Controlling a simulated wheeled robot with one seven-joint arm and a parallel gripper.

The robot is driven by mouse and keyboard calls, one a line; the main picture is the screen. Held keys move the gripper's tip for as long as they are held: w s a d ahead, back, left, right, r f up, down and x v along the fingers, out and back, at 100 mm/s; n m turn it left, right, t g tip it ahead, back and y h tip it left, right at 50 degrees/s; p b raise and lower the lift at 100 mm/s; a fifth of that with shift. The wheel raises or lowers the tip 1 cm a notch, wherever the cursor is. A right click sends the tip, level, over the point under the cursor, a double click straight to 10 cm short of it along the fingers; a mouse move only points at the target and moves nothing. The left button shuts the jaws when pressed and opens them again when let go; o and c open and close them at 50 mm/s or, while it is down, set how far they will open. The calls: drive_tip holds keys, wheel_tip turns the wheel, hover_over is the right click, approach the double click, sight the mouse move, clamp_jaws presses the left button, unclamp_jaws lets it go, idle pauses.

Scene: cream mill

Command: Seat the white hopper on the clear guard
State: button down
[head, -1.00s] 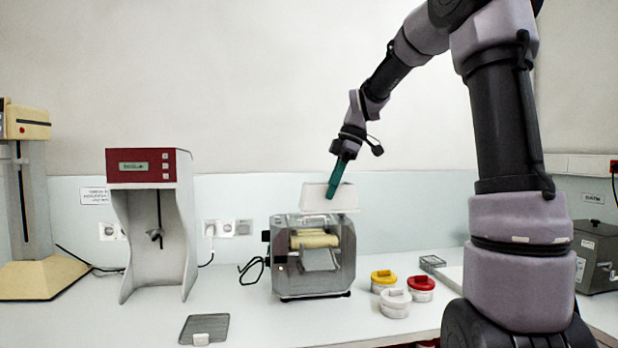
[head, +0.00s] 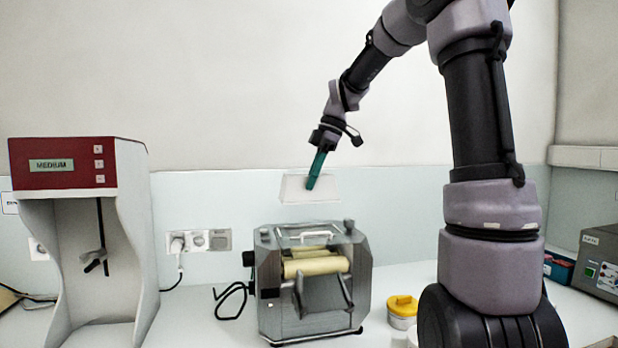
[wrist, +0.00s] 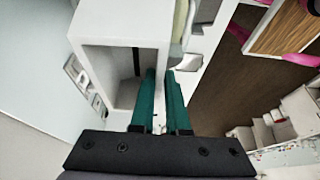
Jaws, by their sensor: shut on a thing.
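The white hopper (head: 295,189) hangs in the air above the mill in the head view, close to upright. A strip of wall shows between its lower edge and the clear guard (head: 330,229) on top of the mill, so they look apart. My gripper (head: 312,186) is shut on the hopper's wall, its green fingers slanting down to the left. In the wrist view the green fingers (wrist: 160,72) straddle a white wall of the hopper (wrist: 120,28), whose hollow inside shows at left. The mill's yellowish rollers (head: 315,265) show below the guard.
A white mixer with a red top (head: 75,165) stands left of the mill. A yellow-lidded jar (head: 402,306) stands right of it, near my arm. Wall sockets (head: 200,240) and a black cable (head: 232,290) are behind at left. A grey box (head: 600,262) sits far right.

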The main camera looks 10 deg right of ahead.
sight(315, 198)
drive_tip(key=shift+f, duration=3.55)
drive_tip(key=shift+f, duration=0.75)
drive_tip(key=c, duration=0.8)
unclamp_jaws()
drive_tip(key=shift+c, duration=0.2)
drive_tip(key=v, duration=1.1)
drive_tip(key=shift+s, duration=0.2)
